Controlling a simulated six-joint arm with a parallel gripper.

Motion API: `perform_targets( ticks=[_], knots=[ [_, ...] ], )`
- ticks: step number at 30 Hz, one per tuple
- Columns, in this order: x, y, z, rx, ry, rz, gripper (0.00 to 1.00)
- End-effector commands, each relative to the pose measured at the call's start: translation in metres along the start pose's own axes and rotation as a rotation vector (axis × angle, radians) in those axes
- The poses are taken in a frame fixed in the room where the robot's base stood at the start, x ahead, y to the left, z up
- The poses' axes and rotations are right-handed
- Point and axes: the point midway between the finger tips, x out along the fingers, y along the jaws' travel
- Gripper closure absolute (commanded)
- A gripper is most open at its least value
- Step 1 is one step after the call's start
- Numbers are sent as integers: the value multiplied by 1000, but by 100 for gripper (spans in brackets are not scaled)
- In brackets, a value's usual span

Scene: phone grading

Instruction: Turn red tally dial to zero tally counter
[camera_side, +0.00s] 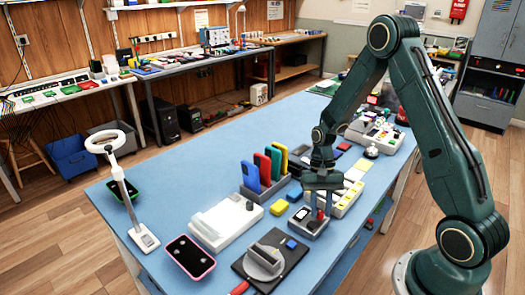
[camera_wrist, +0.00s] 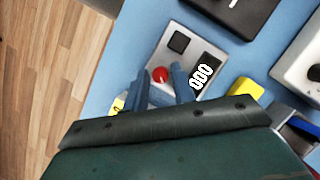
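The tally counter is a grey box (camera_side: 308,226) on the blue bench; it also shows in the wrist view (camera_wrist: 183,52). Its red dial (camera_wrist: 160,74) stands on the top, with a dark square beside it. In the side view my gripper (camera_side: 319,204) is low at the dial (camera_side: 319,214). The dial's lower part is hidden.
A phone rack (camera_side: 262,192) stands behind, a white device (camera_side: 226,222) left, and a black plate with a grey disc (camera_side: 268,262) in front. A ring lamp (camera_side: 105,142) stands at the left edge.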

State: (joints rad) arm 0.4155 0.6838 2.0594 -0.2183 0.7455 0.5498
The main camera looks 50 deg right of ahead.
Motion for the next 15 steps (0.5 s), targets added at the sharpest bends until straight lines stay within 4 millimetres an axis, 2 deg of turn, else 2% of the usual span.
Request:
perform_targets(
  ticks=[8,15],
  knots=[
    [-9,0,0,-1,1,-1,74],
    [-37,0,-1,0,4,-2,74]
  ],
)
